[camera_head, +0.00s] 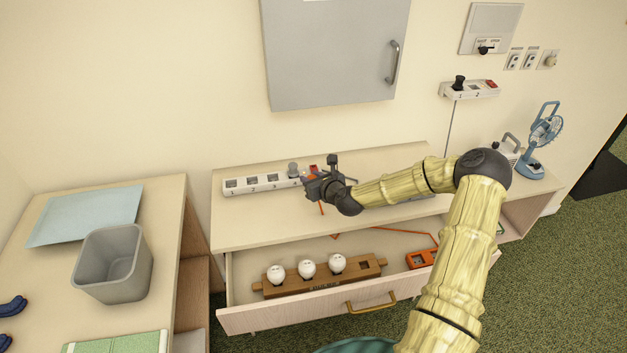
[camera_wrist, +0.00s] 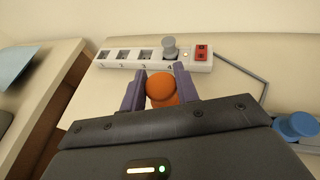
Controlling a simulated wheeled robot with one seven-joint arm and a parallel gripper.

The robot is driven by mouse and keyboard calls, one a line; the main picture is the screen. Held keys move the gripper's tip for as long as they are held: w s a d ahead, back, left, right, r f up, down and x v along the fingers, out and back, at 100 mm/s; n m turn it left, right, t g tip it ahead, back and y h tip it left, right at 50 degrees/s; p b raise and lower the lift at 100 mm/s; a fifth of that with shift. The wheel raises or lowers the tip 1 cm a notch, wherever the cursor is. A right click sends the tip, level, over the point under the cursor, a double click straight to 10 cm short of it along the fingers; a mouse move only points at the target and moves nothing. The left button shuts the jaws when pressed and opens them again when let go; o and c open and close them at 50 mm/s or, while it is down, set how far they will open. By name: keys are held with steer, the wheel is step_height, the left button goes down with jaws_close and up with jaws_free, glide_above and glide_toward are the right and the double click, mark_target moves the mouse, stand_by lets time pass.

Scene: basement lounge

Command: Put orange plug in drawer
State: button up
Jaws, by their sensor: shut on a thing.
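My gripper (camera_head: 313,184) hangs over the cabinet top, just in front of the white power strip (camera_head: 262,184). In the wrist view its two fingers are shut on the round orange plug (camera_wrist: 161,88). In the head view the plug is mostly hidden by the gripper; a thin orange line shows just below it. The drawer (camera_head: 300,317) under the cabinet top is pulled open. In it lie a wooden holder (camera_head: 320,283) with three white round pieces and an orange block (camera_head: 421,259) with an orange cord.
The power strip also shows in the wrist view (camera_wrist: 122,60), with a grey plug (camera_wrist: 170,48) and a red switch (camera_wrist: 201,53). A blue knobbed thing (camera_wrist: 295,127) is at the right. A grey bin (camera_head: 112,265) stands on the left table; a blue fan (camera_head: 540,140) is far right.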

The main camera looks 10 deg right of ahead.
steer(key=s+f+m+h, duration=0.3)
steer(key=s+f, duration=0.6)
steer(key=s, duration=0.6)
steer(key=shift+a+m+t+h, duration=0.25)
steer(key=shift+m+t+h, duration=0.05)
steer(key=shift+h, duration=0.3)
steer(key=shift+w+a+f, duration=0.1)
steer(key=shift+w+a, duration=0.05)
steer(key=shift+w, duration=0.05)
